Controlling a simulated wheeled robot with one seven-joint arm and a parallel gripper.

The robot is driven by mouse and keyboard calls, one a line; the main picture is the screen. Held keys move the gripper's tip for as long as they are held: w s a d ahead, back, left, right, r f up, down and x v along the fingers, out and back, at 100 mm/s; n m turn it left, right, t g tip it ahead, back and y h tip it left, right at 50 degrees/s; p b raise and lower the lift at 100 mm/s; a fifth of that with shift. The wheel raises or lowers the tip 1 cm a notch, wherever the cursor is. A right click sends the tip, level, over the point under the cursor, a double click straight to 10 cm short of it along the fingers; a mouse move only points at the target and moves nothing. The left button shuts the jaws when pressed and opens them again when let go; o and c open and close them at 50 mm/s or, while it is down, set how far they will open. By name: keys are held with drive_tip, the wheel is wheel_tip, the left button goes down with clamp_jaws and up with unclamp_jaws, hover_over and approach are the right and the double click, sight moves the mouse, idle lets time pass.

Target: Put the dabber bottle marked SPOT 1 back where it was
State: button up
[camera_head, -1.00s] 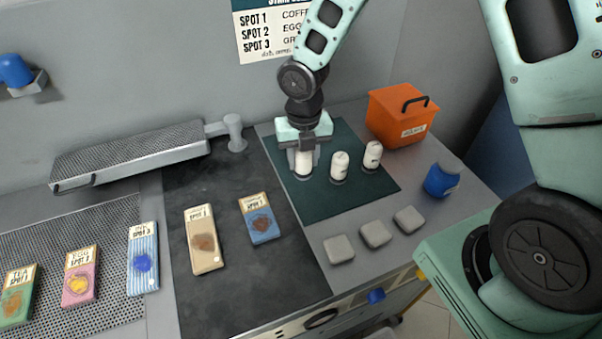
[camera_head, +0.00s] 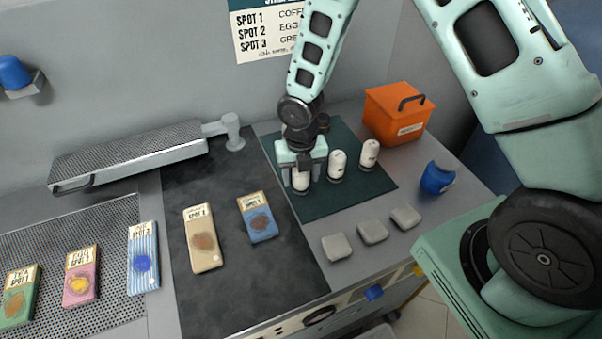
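Three white dabber bottles are at the dark green mat (camera_head: 320,205). My gripper (camera_head: 301,178) points down with its fingers on either side of the leftmost bottle (camera_head: 300,185), shut on it. This bottle is upright at the mat's left front part; I cannot tell whether its base touches the mat. The middle bottle (camera_head: 337,163) and the right bottle (camera_head: 369,153) stand upright to its right, apart from it. The bottles' markings are too small to read, so I cannot confirm which is SPOT 1.
A dark round item (camera_head: 323,122) shows behind my gripper. An orange box (camera_head: 398,113) and a blue container (camera_head: 437,178) stand right of the mat. Several grey pads (camera_head: 373,231) lie in front. Stained cloth samples (camera_head: 203,238) lie left on the dark board.

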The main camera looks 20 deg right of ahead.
wheel_tip(320, 180, up, 11)
drive_tip(key=shift+r+b, duration=0.15)
drive_tip(key=shift+b, duration=0.6)
drive_tip(key=shift+s+a+r, duration=0.1)
drive_tip(key=shift+s+r, duration=0.05)
drive_tip(key=shift+r, duration=0.45)
drive_tip(key=s+a+r+m, duration=0.2)
drive_tip(key=s+r+m, duration=0.1)
drive_tip(key=s+m, duration=0.4)
drive_tip(key=s+a+r+m, duration=0.2)
drive_tip(key=s+r+m, duration=0.1)
drive_tip(key=s+m, duration=0.5)
drive_tip(key=s+a+r+m, duration=0.2)
drive_tip(key=s+m, duration=0.5)
drive_tip(key=m, duration=0.4)
drive_tip(key=shift+s+r+y, duration=0.3)
drive_tip(key=shift+s+r, duration=0.05)
drive_tip(key=shift+r, duration=0.45)
wheel_tip(320, 180, down, 4)
drive_tip(key=b, duration=0.4)
drive_tip(key=shift+f, duration=0.25)
